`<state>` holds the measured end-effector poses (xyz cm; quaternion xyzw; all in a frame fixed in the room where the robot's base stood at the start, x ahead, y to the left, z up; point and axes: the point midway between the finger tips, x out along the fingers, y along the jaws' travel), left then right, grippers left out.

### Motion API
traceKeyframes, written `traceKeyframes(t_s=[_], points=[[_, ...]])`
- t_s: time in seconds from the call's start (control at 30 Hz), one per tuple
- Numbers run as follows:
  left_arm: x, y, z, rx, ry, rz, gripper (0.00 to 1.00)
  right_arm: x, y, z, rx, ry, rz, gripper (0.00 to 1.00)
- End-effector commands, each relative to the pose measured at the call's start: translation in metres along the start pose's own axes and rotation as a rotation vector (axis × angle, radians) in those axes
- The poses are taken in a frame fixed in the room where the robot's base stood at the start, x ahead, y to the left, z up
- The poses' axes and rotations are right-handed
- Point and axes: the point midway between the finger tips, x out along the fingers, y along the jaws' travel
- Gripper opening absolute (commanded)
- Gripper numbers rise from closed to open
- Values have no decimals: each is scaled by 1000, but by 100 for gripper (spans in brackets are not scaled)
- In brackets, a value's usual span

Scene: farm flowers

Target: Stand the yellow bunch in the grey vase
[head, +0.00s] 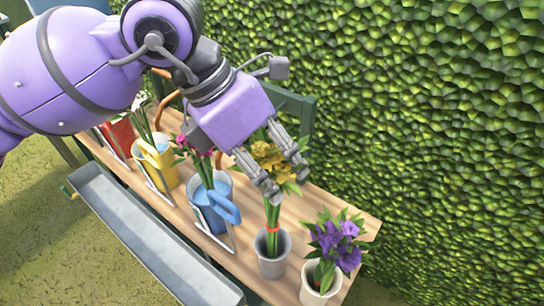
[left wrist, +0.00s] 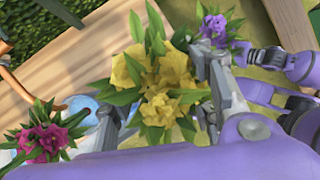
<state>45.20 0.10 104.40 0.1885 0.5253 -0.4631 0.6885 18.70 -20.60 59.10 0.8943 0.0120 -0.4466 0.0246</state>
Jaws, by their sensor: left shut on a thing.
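The yellow bunch (head: 270,158) is upright, with green stems and a red band, and its blooms also show in the left wrist view (left wrist: 155,85). My left gripper (head: 284,178) is shut on it, fingers around the stems just below the blooms. The grey vase (head: 272,266) stands on the wooden bench directly below. The lower stems reach down into the vase's mouth; whether they touch its bottom is hidden. My right gripper does not show in the head view.
A purple bunch (head: 340,240) stands in a cream pot (head: 318,288) right of the grey vase. Blue (head: 212,205), yellow (head: 158,172) and red (head: 118,138) watering cans stand to the left. A grey trough (head: 150,235) runs along the front; a hedge (head: 430,110) rises behind.

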Motion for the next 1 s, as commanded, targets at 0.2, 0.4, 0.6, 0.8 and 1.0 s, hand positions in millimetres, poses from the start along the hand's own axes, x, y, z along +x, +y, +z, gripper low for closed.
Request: traceKeyframes(t_s=[0.2, 0.4, 0.6, 0.8, 1.0], points=[[18, 4, -8, 0, 0, -3, 0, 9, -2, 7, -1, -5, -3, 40], [33, 8, -14, 0, 0, -2, 0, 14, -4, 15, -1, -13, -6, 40], [47, 11, -20, 0, 0, -3, 0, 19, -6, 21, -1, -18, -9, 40], [61, 15, -26, 0, 0, -2, 0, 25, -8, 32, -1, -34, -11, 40], [72, 18, -30, 0, 0, -2, 0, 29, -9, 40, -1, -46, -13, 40]])
